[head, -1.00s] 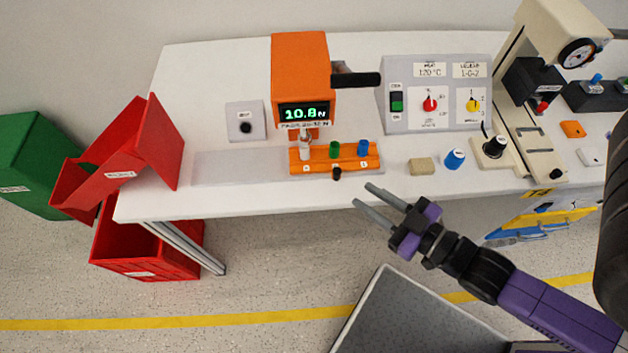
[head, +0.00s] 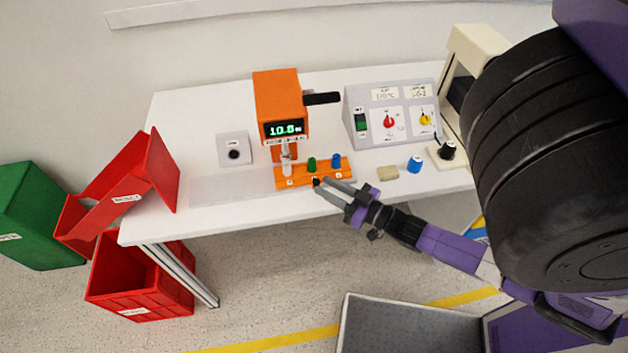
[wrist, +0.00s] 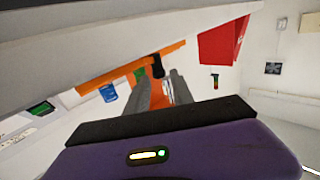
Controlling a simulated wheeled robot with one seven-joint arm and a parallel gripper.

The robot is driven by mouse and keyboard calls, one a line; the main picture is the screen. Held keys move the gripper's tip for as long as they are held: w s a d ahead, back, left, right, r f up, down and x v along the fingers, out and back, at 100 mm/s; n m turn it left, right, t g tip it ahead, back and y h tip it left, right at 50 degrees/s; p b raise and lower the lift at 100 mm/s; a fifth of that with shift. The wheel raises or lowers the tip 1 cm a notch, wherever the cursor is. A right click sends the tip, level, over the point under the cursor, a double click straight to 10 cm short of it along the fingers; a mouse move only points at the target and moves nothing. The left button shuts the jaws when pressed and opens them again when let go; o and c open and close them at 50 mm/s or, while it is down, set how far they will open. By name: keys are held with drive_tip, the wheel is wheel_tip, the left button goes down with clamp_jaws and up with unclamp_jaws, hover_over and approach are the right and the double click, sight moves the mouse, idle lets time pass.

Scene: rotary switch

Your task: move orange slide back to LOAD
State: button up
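The orange slide (head: 302,181) lies at the right end of a pale grey track (head: 225,189) on the white table, under the orange press (head: 276,92). It carries a white piece below the press head, a green piece (head: 311,163) and a blue piece (head: 337,160). A small black knob (head: 316,181) sticks out of its front edge. My gripper (head: 321,189) is open at the table's front edge, its fingertips at the knob. In the wrist view, the black knob (wrist: 158,66) shows between the parted fingertips (wrist: 163,78). I cannot tell whether they touch it.
A tan block (head: 387,173) and a blue cap (head: 414,165) stand right of the slide. A grey control box (head: 375,142) is behind them. A grey button box (head: 234,149) stands left of the press. Red bins (head: 140,285) are at the left. The track's left part is clear.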

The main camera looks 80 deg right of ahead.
sight(316, 181)
drive_tip(key=shift+p+x, duration=0.35)
drive_tip(key=shift+x, duration=1.6)
clamp_jaws()
